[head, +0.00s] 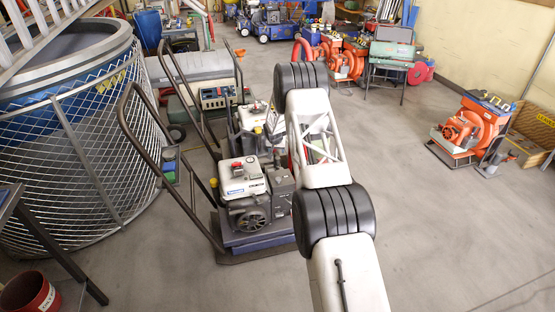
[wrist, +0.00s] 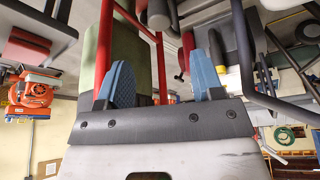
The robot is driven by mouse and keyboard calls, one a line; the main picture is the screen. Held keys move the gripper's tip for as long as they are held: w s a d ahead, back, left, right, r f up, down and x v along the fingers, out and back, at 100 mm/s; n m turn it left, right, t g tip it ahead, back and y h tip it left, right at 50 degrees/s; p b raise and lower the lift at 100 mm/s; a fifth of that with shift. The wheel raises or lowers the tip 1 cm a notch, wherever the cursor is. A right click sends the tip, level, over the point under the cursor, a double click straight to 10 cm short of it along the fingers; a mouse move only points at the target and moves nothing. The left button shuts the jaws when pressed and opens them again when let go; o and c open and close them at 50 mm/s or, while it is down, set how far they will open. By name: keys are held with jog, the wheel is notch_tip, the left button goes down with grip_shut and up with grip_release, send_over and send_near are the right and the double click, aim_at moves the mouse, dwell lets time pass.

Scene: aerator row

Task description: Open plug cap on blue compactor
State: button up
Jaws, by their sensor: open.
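The blue compactor (head: 252,240) stands left of my arm in the head view, with a blue base, a white and grey engine and a long dark handle. A small red cap (head: 237,166) sits on top of its engine and a yellow one (head: 213,183) at its left side. I cannot tell which of these, if either, is the plug cap. My gripper (wrist: 165,66) shows in the wrist view with its two blue-padded fingers wide apart and nothing held between them. In the head view my arm hides the gripper.
A second compactor (head: 254,122) stands close behind. A large blue tank in a mesh cage (head: 75,150) is at the left. Orange machines (head: 468,130) stand at the right, and a green-topped bench (head: 392,52) at the back. The floor at the right (head: 440,240) is clear.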

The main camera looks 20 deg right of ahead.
aim_at(278, 158)
jog(key=shift+x, duration=1.05)
jog(key=shift+f, duration=0.25)
jog(key=shift+x, duration=3.6)
jog(key=shift+c, duration=0.2)
grip_shut()
